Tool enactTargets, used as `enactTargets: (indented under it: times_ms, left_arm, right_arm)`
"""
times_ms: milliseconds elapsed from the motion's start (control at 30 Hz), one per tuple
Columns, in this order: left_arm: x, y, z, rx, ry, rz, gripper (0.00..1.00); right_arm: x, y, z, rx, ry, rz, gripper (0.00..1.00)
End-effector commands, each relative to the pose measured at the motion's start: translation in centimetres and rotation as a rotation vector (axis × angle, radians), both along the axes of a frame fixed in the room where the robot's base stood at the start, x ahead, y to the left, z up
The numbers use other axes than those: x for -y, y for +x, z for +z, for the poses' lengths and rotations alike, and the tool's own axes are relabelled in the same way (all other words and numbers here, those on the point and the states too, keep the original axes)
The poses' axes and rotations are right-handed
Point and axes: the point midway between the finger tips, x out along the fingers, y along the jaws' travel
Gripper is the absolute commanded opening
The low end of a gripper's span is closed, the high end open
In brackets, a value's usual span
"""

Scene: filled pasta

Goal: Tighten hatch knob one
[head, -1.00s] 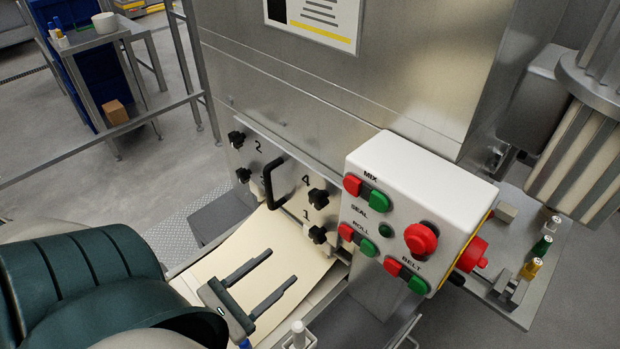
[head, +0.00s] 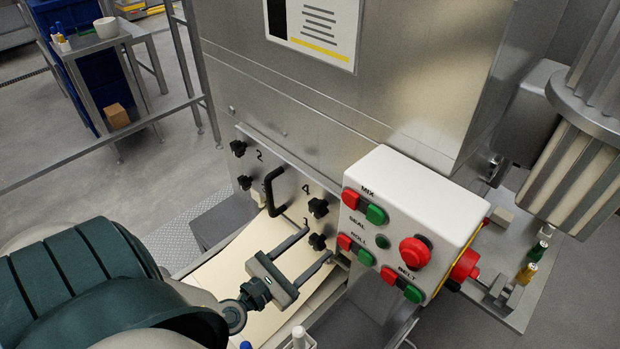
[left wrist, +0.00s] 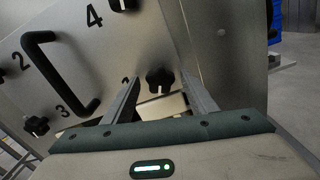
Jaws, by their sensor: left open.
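Hatch knob one (head: 317,242), a black lobed knob, sits at the lower right of the metal hatch plate (head: 284,206). It also shows in the left wrist view (left wrist: 160,77). My left gripper (head: 319,245) is open, its two fingers pointing at this knob. In the left wrist view the knob appears between the fingertips (left wrist: 163,80); I cannot tell whether they touch it. The number beside it is partly hidden. Knob 4 (head: 318,207) is just above. My right gripper is not in view.
A black handle (head: 272,192) and two more knobs (head: 238,148) are on the plate's left. A white control box (head: 408,222) with red and green buttons juts out close to the right of knob one. A pale sheet (head: 222,262) lies below the hatch.

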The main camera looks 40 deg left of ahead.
Motion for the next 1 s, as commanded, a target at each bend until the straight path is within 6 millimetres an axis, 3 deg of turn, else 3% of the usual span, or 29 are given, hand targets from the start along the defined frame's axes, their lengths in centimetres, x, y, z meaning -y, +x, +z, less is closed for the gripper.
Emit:
enactTargets:
  times_ms: [233,400,1000]
  left_arm:
    - [0.0,0.0,0.0,0.000,0.000,0.000,0.50]
    - [0.0,0.0,0.0,0.000,0.000,0.000,0.12]
    - [0.0,0.0,0.3,0.010,0.123,0.001,0.12]
  right_arm:
    - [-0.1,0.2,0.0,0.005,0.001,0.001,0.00]
    - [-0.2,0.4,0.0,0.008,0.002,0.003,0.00]
    - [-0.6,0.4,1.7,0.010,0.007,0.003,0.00]
